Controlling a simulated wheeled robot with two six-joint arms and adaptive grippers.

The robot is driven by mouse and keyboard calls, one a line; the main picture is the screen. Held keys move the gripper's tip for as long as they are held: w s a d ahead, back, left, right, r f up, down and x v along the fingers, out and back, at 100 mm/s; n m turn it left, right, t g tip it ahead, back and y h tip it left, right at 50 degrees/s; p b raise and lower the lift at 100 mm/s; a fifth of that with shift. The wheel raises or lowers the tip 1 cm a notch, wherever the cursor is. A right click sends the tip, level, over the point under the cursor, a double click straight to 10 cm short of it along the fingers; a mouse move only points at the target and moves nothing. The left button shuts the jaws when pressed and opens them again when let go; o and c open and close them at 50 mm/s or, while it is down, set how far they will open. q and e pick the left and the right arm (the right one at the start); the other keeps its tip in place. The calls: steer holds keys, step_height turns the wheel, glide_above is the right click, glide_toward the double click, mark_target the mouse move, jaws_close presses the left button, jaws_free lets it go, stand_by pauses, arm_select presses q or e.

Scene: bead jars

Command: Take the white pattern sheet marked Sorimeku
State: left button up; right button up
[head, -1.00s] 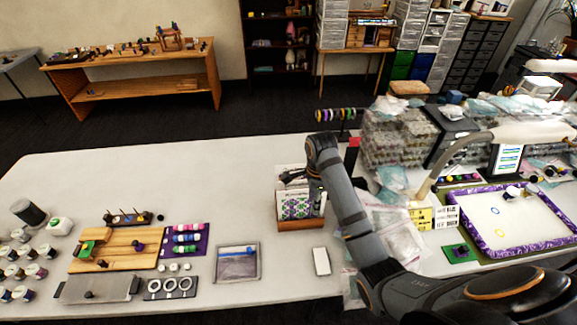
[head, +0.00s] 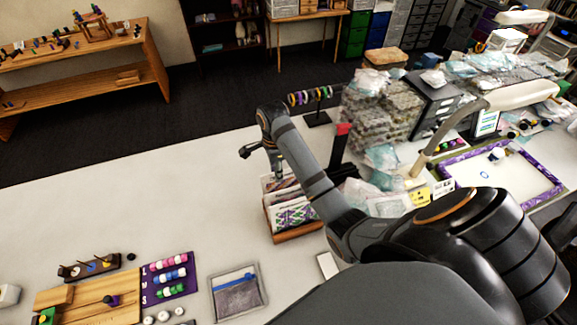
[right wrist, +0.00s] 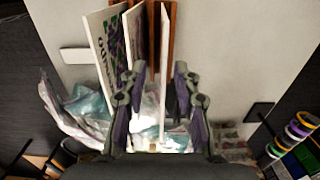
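A wooden holder (head: 298,234) on the white table has several upright pattern sheets in it. The front one (head: 295,213) is white with a green and purple pattern. In the right wrist view, a patterned sheet (right wrist: 105,48) with dark lettering stands at left, a second patterned sheet (right wrist: 133,32) beside it, and a thin white sheet seen edge-on (right wrist: 163,75) further right. I cannot read the name Sorimeku on any. My right gripper (head: 263,158) is at the holder's back end. In the wrist view (right wrist: 159,70) its fingers are apart, the edge-on sheet between them, with gaps. My left gripper is out of view.
Plastic bags (head: 361,192) lie right of the holder, and a ring stand (head: 318,115) stands behind it. A zip pouch (head: 237,291) and a bead tray (head: 168,276) lie at front left. The table's left middle is clear.

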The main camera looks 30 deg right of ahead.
mark_target(273, 182)
steer(key=f+p, duration=0.1)
steer(key=f, duration=0.3)
steer(key=a+f+p, duration=0.1)
steer(key=f, duration=0.1)
steer(key=shift+w+a+f+p, duration=0.1)
steer(key=shift+w+f+p, duration=0.1)
steer(key=shift+w+p, duration=0.1)
steer(key=shift+w+f, duration=0.1)
steer(key=shift+f, duration=0.1)
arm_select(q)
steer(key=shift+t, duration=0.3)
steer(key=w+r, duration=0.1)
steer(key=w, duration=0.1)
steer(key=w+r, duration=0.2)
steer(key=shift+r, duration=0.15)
arm_select(e)
jaws_close()
